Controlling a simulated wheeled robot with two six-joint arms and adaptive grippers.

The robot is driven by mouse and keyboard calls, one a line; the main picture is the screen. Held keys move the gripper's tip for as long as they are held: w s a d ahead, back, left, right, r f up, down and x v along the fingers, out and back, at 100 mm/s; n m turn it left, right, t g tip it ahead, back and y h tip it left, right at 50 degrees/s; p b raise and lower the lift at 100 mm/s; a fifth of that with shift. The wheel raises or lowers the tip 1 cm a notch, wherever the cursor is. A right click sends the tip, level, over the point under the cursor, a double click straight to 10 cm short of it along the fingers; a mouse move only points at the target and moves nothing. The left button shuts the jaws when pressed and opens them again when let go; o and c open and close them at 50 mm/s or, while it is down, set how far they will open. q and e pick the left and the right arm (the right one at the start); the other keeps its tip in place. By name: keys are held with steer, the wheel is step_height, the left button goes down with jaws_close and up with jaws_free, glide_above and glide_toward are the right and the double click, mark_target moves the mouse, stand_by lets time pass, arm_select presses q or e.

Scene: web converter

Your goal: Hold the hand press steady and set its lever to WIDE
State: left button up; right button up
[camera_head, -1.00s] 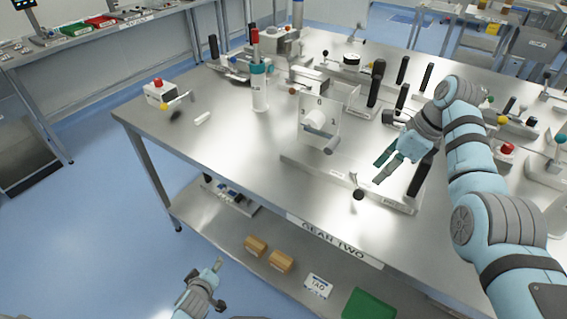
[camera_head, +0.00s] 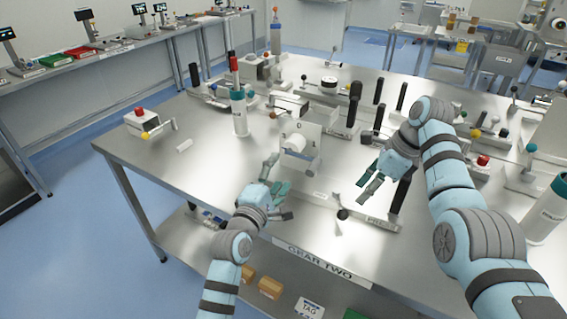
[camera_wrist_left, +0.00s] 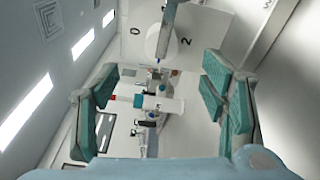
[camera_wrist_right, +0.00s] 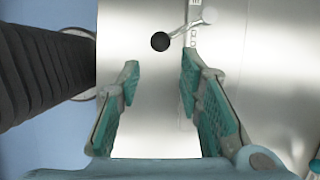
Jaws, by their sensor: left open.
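The hand press appears to be the low metal base with the label plate (camera_head: 382,220) near the table's front edge. A short lever with a black ball knob (camera_head: 343,213) sits at its left end; the knob also shows in the right wrist view (camera_wrist_right: 160,41). A tall black grip (camera_head: 401,193) stands at its right. WIDE cannot be read. My right gripper (camera_head: 366,181) is open and empty above the base, between lever and grip, touching neither visibly. My left gripper (camera_head: 279,192) is open and empty at the front edge, before a numbered plate with a white drum (camera_head: 294,144).
A white bottle (camera_head: 240,115) and a box with a red button (camera_head: 141,121) stand left. Several black-handled devices fill the back. Another bottle (camera_head: 545,215) stands far right. A black ribbed column (camera_wrist_right: 45,70) fills the right wrist view's left side. The front left tabletop is mostly clear.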

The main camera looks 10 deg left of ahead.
mark_target(291, 153)
arm_select(q)
steer(key=w, duration=0.4)
steer(key=w+d, duration=0.1)
steer(key=w, duration=0.3)
steer(key=w+d, duration=0.1)
steer(key=w, duration=0.3)
steer(key=shift+f, duration=0.15)
steer(key=shift+w+a, duration=0.1)
steer(key=shift+w, duration=0.45)
steer(key=shift+f, duration=0.1)
jaws_close()
steer(key=shift+f, duration=0.15)
